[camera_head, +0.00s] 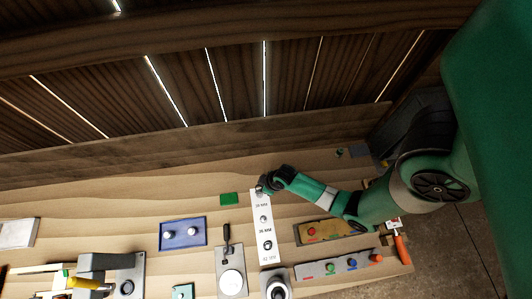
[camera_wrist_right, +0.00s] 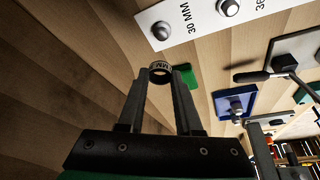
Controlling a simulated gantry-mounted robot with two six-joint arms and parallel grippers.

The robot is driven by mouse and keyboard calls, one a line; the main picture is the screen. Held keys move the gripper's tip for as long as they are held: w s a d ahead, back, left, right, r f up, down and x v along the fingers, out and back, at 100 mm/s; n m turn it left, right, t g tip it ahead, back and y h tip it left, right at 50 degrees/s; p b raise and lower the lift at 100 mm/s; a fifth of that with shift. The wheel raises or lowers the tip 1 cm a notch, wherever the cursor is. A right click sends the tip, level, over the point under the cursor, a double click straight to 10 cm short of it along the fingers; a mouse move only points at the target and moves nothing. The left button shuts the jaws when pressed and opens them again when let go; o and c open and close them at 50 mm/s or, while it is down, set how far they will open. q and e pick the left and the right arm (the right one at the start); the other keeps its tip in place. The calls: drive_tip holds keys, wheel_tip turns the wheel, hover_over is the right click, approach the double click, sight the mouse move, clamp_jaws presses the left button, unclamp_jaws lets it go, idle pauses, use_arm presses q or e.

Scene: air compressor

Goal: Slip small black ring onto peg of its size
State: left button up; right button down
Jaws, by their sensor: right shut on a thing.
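A white board (camera_head: 261,228) with a row of pegs and printed sizes lies on the wooden bench. In the right wrist view the board (camera_wrist_right: 190,22) shows the "30 MM" label beside a round grey peg (camera_wrist_right: 161,30), with a second peg (camera_wrist_right: 229,7) further along. My right gripper (camera_head: 263,189) is at the board's far end. In its wrist view, the gripper (camera_wrist_right: 160,75) is shut on a small dark ring (camera_wrist_right: 160,73) with "MM" lettering, held between the fingertips. The ring appears apart from the peg. My left gripper is not in view.
A green block (camera_head: 229,199) lies left of the board's far end. Panels with coloured buttons (camera_head: 338,267) lie to the right.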

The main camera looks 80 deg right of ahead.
wheel_tip(320, 180, down, 6)
drive_tip(key=b, duration=0.5)
drive_tip(key=shift+r, duration=0.2)
drive_tip(key=shift+f, duration=0.1)
idle(1.7)
drive_tip(key=shift+f+b, duration=0.9)
drive_tip(key=shift+f, duration=0.4)
drive_tip(key=c, duration=0.5)
unclamp_jaws()
